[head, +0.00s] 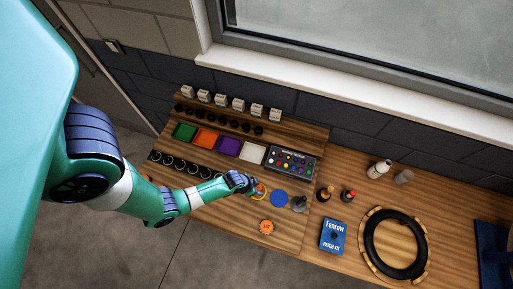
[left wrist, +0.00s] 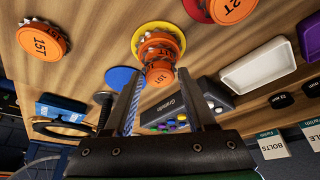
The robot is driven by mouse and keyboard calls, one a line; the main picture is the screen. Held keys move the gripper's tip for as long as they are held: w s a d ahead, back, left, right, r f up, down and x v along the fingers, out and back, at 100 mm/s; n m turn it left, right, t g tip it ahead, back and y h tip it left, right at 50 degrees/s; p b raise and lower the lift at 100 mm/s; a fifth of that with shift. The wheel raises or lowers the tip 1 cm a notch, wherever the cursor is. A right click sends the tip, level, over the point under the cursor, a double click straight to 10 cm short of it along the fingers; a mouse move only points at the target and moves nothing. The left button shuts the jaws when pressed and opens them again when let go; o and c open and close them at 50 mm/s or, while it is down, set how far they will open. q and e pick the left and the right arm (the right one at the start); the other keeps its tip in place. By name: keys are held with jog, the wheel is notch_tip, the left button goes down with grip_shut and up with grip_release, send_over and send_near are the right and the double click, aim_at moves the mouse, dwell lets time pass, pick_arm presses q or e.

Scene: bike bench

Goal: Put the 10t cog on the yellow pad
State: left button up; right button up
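The yellow pad (left wrist: 184,30) lies on the bench, with orange cogs with metal teeth stacked over it. The orange cog marked 10T (left wrist: 160,76) is nearest the left wrist camera, over a wider orange cog (left wrist: 158,40). My left gripper (left wrist: 161,72) has its two fingertips on either side of the 10T cog, very close to its edge. Whether they touch it or stand just clear cannot be made out. In the head view my left gripper (head: 252,187) hides most of the pad and stack. My right gripper is not in view.
A 15T cog (left wrist: 42,41) and a 12T cog (left wrist: 232,8) lie nearby. A blue pad (head: 279,199), dark-handled tool (head: 299,203), and patch kit box (head: 333,236) are to the right. Coloured trays (head: 228,146) and a button panel (head: 291,163) stand behind.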

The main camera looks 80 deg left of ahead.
pick_arm(q)
jog(key=shift+o, duration=1.3)
jog(key=shift+s+r+p, duration=0.1)
jog(key=shift+r+p, duration=0.2)
jog(key=shift+r, duration=0.25)
jog(key=p+v, duration=0.2)
jog(key=v, duration=0.4)
jog(key=shift+r, duration=0.35)
jog(key=shift+s, duration=0.15)
